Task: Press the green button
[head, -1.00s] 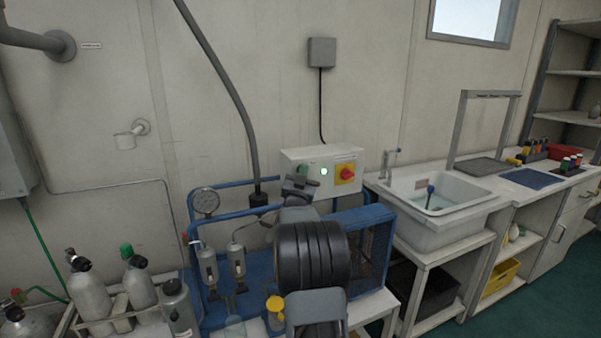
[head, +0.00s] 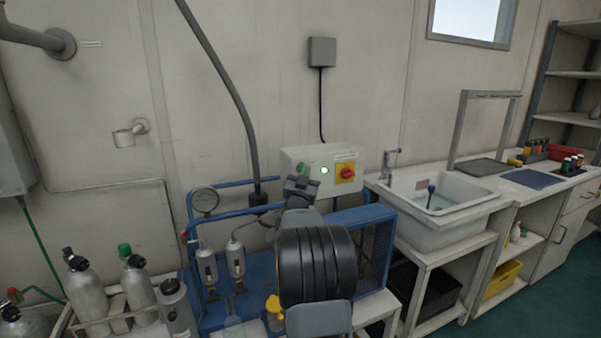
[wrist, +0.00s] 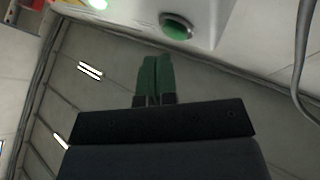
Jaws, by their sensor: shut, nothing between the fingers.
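The green button (wrist: 176,27) is a round green cap in a dark ring on the pale control box, at the top of the wrist view. My gripper (wrist: 154,70) has green fingers closed together with nothing between them. In the wrist view the fingertips appear just below and left of the button, and a gap shows between them. In the head view my gripper (head: 301,184) is in front of the lower left of the control box (head: 296,156). It hides part of the box there, and I cannot clearly make out the button in that view.
A lit pale-green lamp (head: 324,170) and a red knob on a yellow plate (head: 345,173) sit on the same box. Blue pipework with a gauge (head: 205,200) is left of my arm. A sink (head: 440,196) stands to the right. Gas cylinders (head: 88,290) stand lower left.

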